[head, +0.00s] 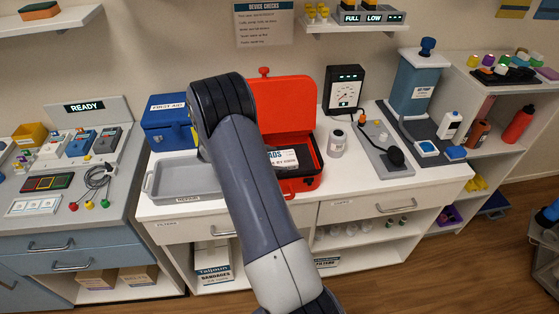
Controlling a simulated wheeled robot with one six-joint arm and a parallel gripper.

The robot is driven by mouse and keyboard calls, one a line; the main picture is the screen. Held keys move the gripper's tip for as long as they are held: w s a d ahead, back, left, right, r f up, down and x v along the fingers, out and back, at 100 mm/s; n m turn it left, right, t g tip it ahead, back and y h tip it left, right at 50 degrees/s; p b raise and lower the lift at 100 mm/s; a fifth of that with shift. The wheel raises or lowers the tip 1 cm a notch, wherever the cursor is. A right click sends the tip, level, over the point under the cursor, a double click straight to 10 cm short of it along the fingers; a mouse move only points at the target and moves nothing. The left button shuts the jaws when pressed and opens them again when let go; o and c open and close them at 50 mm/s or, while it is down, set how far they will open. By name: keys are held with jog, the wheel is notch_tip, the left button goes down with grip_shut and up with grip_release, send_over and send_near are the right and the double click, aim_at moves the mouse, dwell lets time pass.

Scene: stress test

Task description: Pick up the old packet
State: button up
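A white packet (284,159) with dark print, ending in "ADS", lies in an open red case (301,184) on the white counter. My arm covers its left part. I cannot read whether it is the old one. The case's red lid (283,102) stands up behind it. My grey arm rises from the bottom across the middle of the view and bends at the top, over the counter between the case and a blue first aid box. My gripper is hidden behind the arm, so I cannot see its fingers.
A grey tray (160,196) with a label stands left of the arm, and the blue first aid box (166,125) is behind it. A black gauge device (344,90), a jar (337,143) and a grey panel (387,168) stand to the right. Wall shelves hang above.

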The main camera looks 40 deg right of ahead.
jog(key=c, duration=0.8)
jog(key=shift+r, duration=0.15)
